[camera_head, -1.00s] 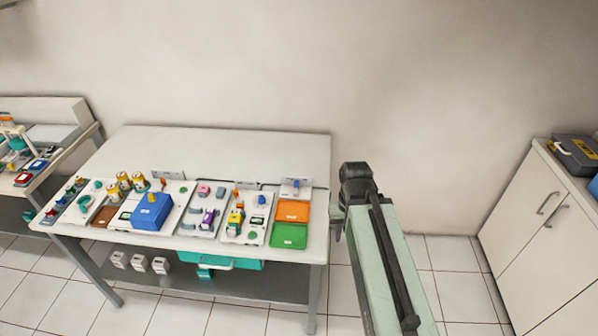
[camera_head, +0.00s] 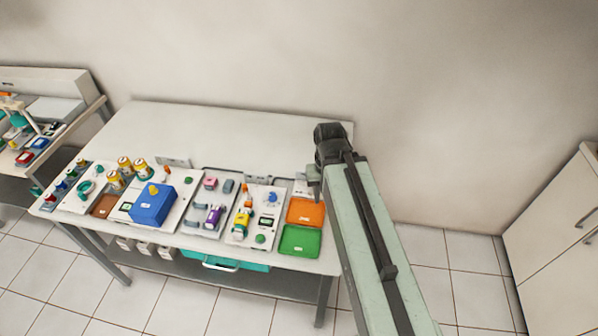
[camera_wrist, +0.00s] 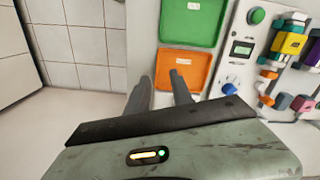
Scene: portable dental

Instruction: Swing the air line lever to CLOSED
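I cannot tell for certain which part is the air line lever; no CLOSED label is readable. A small blue knob or lever (camera_head: 272,197) stands on a white panel (camera_head: 251,229) near the table's right end. It also shows in the wrist view (camera_wrist: 229,88), right of my fingers. A yellow handle (camera_head: 154,189) sits on a blue box (camera_head: 152,206) further left. My gripper (camera_wrist: 160,86) is open and empty, its two dark fingers apart near the orange tray (camera_wrist: 183,66). In the head view my arm hides part of the table's right end.
The green tray (camera_head: 299,241) lies in front of the orange one. Yellow cans (camera_head: 141,166) and several small parts crowd the left of the table (camera_head: 215,127). Its back strip is clear. A white cabinet (camera_head: 560,225) stands at right.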

